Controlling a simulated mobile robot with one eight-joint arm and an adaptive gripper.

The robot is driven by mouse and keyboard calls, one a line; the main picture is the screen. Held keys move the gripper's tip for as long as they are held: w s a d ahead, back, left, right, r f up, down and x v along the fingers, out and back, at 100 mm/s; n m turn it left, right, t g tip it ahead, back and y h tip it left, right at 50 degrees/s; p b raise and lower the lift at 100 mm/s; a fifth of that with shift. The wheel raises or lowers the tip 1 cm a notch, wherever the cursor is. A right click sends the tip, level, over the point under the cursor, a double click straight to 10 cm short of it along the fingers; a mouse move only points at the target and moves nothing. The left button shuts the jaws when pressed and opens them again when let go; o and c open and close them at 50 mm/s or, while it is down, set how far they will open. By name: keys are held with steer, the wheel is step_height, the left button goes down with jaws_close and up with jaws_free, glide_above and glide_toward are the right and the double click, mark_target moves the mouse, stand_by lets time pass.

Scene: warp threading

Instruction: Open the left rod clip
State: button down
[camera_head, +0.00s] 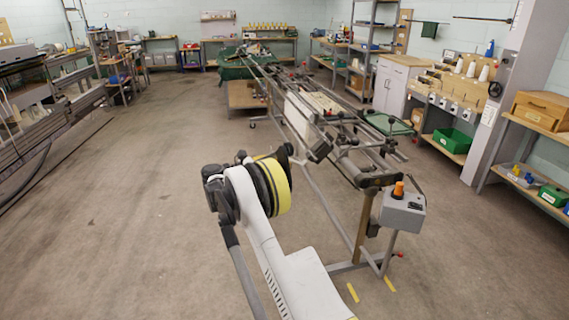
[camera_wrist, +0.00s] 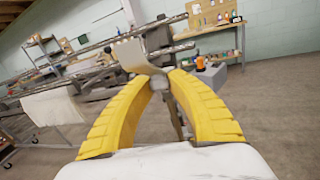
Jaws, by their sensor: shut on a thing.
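In the wrist view my gripper (camera_wrist: 159,73) has its two yellow fingers curved in and closed on a small grey part, which I take to be the left rod clip (camera_wrist: 158,83). A pale grey-beige curved tab (camera_wrist: 131,55) rises just beyond the fingertips, up and to the left. Whether the clip is open or closed cannot be told. In the head view the loom frame (camera_head: 322,125) runs away from me, and my arm reaches to its near left side. There my arm hides the fingertips and the clip.
A grey control box (camera_head: 402,212) with an orange knob stands at the frame's near right corner. Metal rods (camera_wrist: 95,50) run out to the left in the wrist view. Shelves and a white cabinet (camera_head: 391,84) line the far side. The floor (camera_head: 120,210) at left is clear.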

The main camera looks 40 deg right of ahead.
step_height(320, 180, up, 2)
steer(key=y+p, duration=0.1)
steer(key=p, duration=0.1)
steer(key=y+p, duration=0.1)
steer(key=p, duration=0.1)
steer(key=shift+d+r+t, duration=0.15)
steer(key=shift+t, duration=0.15)
steer(key=shift+s+d+r+m+t+y+p, duration=0.15)
steer(key=shift+r+m+t+y+p, duration=0.15)
steer(key=shift+y+p, duration=0.55)
steer(key=shift+f, duration=0.2)
steer(key=c, duration=1.2)
jaws_free()
steer(key=shift+c, duration=0.2)
steer(key=v, duration=1.2)
